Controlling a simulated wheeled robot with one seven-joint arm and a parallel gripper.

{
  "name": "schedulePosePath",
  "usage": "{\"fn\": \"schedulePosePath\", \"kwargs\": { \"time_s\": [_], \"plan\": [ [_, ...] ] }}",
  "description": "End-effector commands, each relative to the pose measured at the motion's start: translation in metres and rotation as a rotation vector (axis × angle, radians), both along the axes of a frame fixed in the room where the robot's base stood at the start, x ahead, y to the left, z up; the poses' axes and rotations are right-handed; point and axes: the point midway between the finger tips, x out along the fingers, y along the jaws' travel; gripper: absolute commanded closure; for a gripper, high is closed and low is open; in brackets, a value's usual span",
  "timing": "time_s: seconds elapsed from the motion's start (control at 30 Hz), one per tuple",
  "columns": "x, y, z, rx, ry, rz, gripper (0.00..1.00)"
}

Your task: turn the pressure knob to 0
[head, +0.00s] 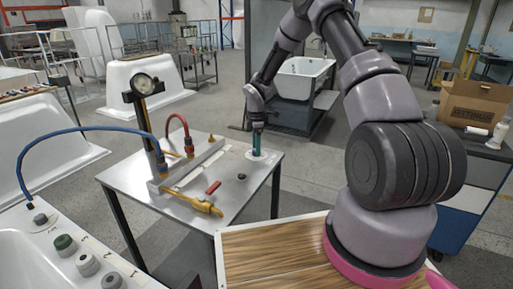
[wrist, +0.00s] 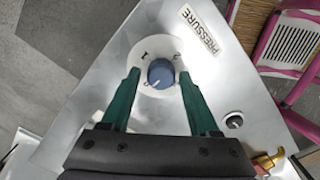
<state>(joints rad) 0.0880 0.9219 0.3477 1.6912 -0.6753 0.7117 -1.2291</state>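The pressure knob (wrist: 161,73) is blue-grey and round, on a white dial plate (wrist: 158,50) with the marks 0, 1 and 2, beside a PRESSURE label (wrist: 201,30). A pale pointer mark on the knob seems to face the lower left, close to the 0. My gripper (wrist: 160,74) has green fingers, one on each side of the knob, with a visible gap on both sides. It is open and empty. In the head view my gripper (head: 256,153) points down at the right corner of the metal table (head: 235,195); there the fingers hide the knob.
On the table stand a gauge (head: 143,84) on a post, a red hose (head: 178,119), a yellow valve (head: 197,204) and a small black knob (head: 242,177), also in the wrist view (wrist: 235,122). A blue hose (head: 80,130) arches at left.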

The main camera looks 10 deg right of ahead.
Motion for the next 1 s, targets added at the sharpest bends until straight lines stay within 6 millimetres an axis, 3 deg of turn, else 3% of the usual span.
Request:
{"fn": "schedulePosePath", "kwargs": {
  "time_s": [0.43, 0.8, 1.0],
  "plan": [
    [0.0, 0.0, 0.008, 0.0, 0.001, -0.002, 0.26],
    [0.0, 0.0, 0.079, 0.0, -0.002, -0.003, 0.26],
    [0.0, 0.0, 0.102, 0.0, 0.001, -0.002, 0.26]
  ]
}}
